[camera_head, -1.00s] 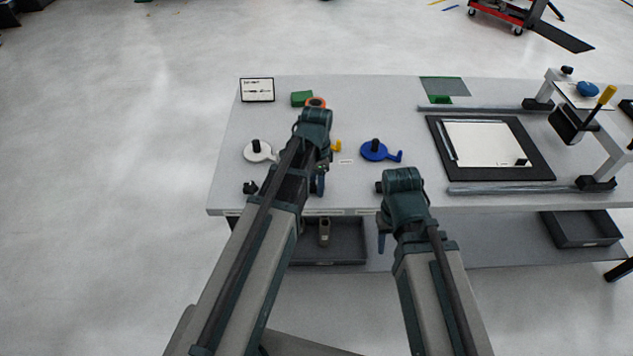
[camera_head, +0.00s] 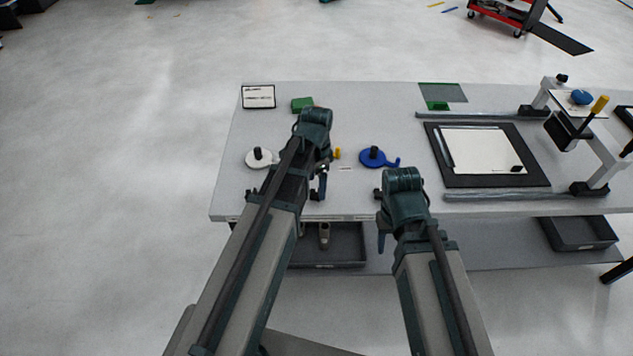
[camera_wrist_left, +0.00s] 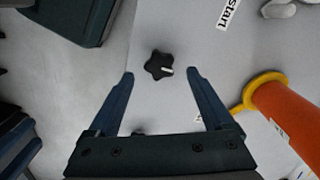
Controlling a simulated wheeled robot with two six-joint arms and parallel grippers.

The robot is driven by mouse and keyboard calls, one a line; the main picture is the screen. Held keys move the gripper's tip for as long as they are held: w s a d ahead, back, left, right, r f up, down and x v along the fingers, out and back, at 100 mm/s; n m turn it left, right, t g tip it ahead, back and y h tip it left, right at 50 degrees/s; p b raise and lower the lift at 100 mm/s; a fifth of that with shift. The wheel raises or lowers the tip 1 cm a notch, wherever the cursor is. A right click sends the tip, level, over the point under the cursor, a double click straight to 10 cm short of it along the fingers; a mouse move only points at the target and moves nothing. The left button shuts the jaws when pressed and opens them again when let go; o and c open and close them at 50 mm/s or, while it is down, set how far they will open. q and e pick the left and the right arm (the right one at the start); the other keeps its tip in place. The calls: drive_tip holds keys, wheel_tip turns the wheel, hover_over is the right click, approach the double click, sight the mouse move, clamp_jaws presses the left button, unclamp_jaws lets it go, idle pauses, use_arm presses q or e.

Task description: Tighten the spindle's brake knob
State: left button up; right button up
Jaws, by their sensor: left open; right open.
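A black star-shaped knob (camera_wrist_left: 158,66) with a white mark shows in the left wrist view. It lies between and slightly beyond the open fingertips of my left gripper (camera_wrist_left: 160,75); I see no contact. An orange cylinder (camera_wrist_left: 290,120) with a yellow ring (camera_wrist_left: 256,90) is to its right. In the head view my left gripper (camera_head: 320,188) is mostly hidden by its own arm, over the table's front left part. A small dark piece (camera_head: 252,192) shows beside that arm. My right gripper (camera_head: 384,238) hangs at the table's front edge, with no object seen in it.
A white disc (camera_head: 258,158) and a blue disc (camera_head: 374,157), each with a black post, stand on the table (camera_head: 400,100). A green block (camera_head: 302,104) and a framed card (camera_head: 258,96) are behind. A black mat (camera_head: 438,170) and rails lie right.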

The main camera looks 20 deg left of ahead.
sight(317, 194)
use_arm(q)
wheel_tip(317, 194, up, 10)
drive_tip(key=p, duration=0.9)
drive_tip(key=shift+r, duration=0.2)
drive_tip(key=s+d+f+n+b, duration=0.2)
drive_tip(key=s+d+n, duration=0.1)
drive_tip(key=s+d, duration=0.2)
drive_tip(key=s+d+f+n+y+b, duration=0.1)
drive_tip(key=s+d+f+n+b, duration=0.1)
drive_tip(key=s+d, duration=0.3)
drive_tip(key=s+n, duration=0.1)
drive_tip(key=s, duration=0.3)
drive_tip(key=shift+s+d+f+n, duration=0.15)
drive_tip(key=shift+d+f+n, duration=0.15)
drive_tip(key=shift+d, duration=0.1)
